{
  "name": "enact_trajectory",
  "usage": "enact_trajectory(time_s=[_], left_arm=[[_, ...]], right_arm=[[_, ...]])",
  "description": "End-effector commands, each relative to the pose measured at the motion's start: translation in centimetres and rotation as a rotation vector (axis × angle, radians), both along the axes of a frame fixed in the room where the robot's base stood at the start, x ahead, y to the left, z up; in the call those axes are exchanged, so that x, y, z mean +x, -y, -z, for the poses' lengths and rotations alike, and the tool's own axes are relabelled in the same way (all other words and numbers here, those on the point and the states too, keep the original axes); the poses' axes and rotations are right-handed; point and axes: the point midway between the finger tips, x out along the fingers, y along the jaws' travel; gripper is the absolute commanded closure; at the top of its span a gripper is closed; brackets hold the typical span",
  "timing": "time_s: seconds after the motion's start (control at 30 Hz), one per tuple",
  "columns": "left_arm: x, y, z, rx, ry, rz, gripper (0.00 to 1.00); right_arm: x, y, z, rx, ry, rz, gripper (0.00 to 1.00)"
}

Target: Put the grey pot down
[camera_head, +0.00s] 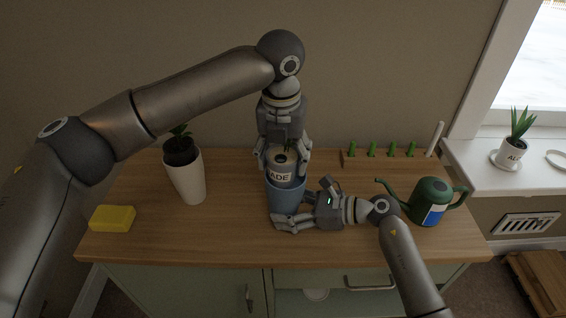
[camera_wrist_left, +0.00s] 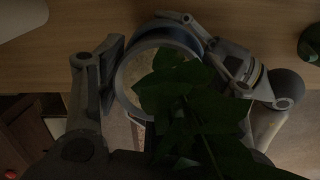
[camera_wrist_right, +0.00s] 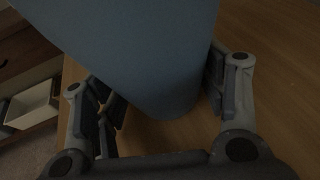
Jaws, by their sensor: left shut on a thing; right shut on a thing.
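The grey pot (camera_head: 280,176), pale with "ADE" lettering and a leafy plant, is upright in my left gripper (camera_head: 282,162). Its lower part is hidden by the rim of a blue pot (camera_head: 286,197), so it sits at least partly inside it; I cannot tell whether it touches the bottom. In the left wrist view, dark leaves (camera_wrist_left: 180,90) cover much of the pot. My right gripper (camera_head: 291,212) is shut around the lower part of the blue pot, which stands on the wooden top. The blue wall (camera_wrist_right: 150,50) fills the space between its fingers in the right wrist view.
A white pot (camera_head: 188,180) with a plant and a yellow sponge (camera_head: 112,218) are on the left of the cabinet top (camera_head: 215,240). A green watering can (camera_head: 430,198) stands at right. A pegged wooden strip (camera_head: 380,158) lies behind. A small potted plant (camera_head: 513,152) is on the windowsill.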

Motion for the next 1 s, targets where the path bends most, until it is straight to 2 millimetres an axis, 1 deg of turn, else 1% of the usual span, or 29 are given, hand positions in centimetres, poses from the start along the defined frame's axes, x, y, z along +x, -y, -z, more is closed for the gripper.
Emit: enact_trajectory(time_s=[0.03, 0.1, 0.33, 0.37, 0.5, 0.87, 0.97, 1.0], left_arm=[[0.1, -0.1, 0.8, 0.001, 0.001, -0.002, 0.91], [0.1, -0.1, 1.6, -0.001, 0.004, -0.003, 0.91], [0.1, -0.1, 2.0, -0.002, 0.005, -0.003, 0.91], [0.1, -0.1, 2.1, -0.001, 0.003, -0.003, 0.35], [0.1, -0.1, 2.0, -0.001, 0.004, -0.003, 0.17], [0.1, 0.0, 1.8, -0.001, 0.005, -0.003, 0.17], [0.1, 0.0, 1.0, -0.003, 0.007, -0.003, 0.17], [0.0, 0.0, 0.4, -0.003, 0.008, -0.002, 0.17]], right_arm=[[0.0, 0.0, -0.1, 0.001, 0.001, 0.001, 0.48], [0.0, 0.0, -0.1, 0.001, 0.001, 0.001, 0.48], [0.0, 0.0, -0.1, 0.002, 0.002, 0.001, 0.48], [0.0, 0.0, -0.1, 0.002, 0.002, 0.001, 0.48], [0.1, 0.0, -0.2, 0.003, 0.002, 0.001, 0.49], [0.1, 0.0, -0.2, 0.003, 0.004, 0.001, 0.49], [0.1, 0.0, -0.2, 0.003, 0.004, 0.001, 0.49], [0.1, 0.0, -0.2, 0.003, 0.004, 0.001, 0.49]])
